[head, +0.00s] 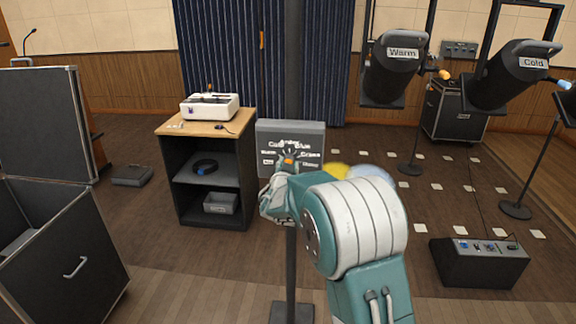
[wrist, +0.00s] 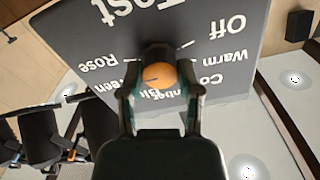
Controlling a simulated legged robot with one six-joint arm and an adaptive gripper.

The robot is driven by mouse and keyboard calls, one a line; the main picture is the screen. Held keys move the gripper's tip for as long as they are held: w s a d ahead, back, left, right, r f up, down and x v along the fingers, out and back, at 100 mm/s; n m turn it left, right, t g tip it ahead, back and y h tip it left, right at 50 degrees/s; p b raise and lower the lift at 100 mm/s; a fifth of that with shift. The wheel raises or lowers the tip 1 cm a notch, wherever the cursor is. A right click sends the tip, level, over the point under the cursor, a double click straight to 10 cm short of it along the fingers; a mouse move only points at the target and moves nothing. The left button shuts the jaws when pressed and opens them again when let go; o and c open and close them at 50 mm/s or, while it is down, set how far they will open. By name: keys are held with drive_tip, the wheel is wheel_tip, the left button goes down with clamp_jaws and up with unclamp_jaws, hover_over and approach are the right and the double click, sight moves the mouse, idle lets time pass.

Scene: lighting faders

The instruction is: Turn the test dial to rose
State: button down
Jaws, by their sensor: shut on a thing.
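The grey test panel (head: 262,140) stands upright on a dark post in the head view, with white labels in an arc. In the wrist view the panel (wrist: 85,45) appears upside down; Test, Off, Warm and Rose are readable, and other labels are partly covered. The dial (wrist: 158,76) has a dark body and an orange cap. A thin dark line on the cap points to picture-left, and a pale mark lies on the panel toward Off. My gripper (wrist: 160,95) is shut on the dial, one finger on each side. In the head view my gripper (head: 288,160) hides much of the dial.
A shelf unit (head: 210,190) with a white device (head: 210,106) stands left of the panel. Large lamps labelled Warm (head: 395,75) and Cold (head: 515,80) stand at right. A black control box (head: 478,265) is on the floor at right. An open dark case (head: 75,245) is at left.

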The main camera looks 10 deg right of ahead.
drive_tip(key=shift+f, duration=0.45)
drive_tip(key=shift+c, duration=1.5)
unclamp_jaws()
drive_tip(key=shift+a, duration=0.1)
drive_tip(key=shift+r, duration=0.15)
drive_tip(key=shift+r, duration=0.1)
drive_tip(key=v, duration=1.1)
drive_tip(key=shift+s+a, duration=0.2)
drive_tip(key=shift+s, duration=0.15)
